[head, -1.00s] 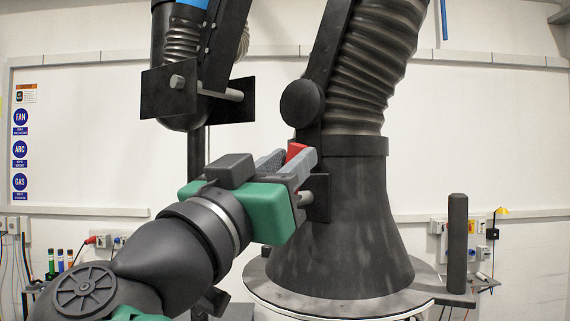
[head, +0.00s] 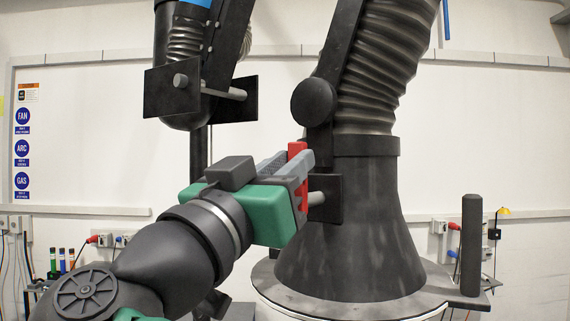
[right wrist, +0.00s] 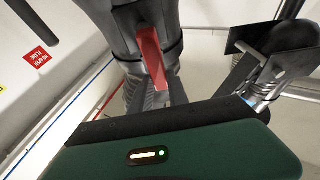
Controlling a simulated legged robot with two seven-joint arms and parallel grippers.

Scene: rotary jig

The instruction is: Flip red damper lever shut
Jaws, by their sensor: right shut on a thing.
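The red damper lever (head: 297,150) sits on the side of the black extraction hood's neck, just left of a short bolt and black plate. It stands nearly upright, with its top above my fingers and part showing below them. In the right wrist view the red lever (right wrist: 151,55) is a long bar running up from between the fingers. My right gripper (head: 286,166), green with grey fingers, is shut on the lever. The fingers hide the lever's middle, and its pivot is not clear. My left gripper is not in view.
The black hood (head: 350,240) flares onto a round table (head: 268,292) just right of my gripper. A second duct with black plates (head: 172,90) hangs to the upper left. A dark post (head: 471,245) stands at the right.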

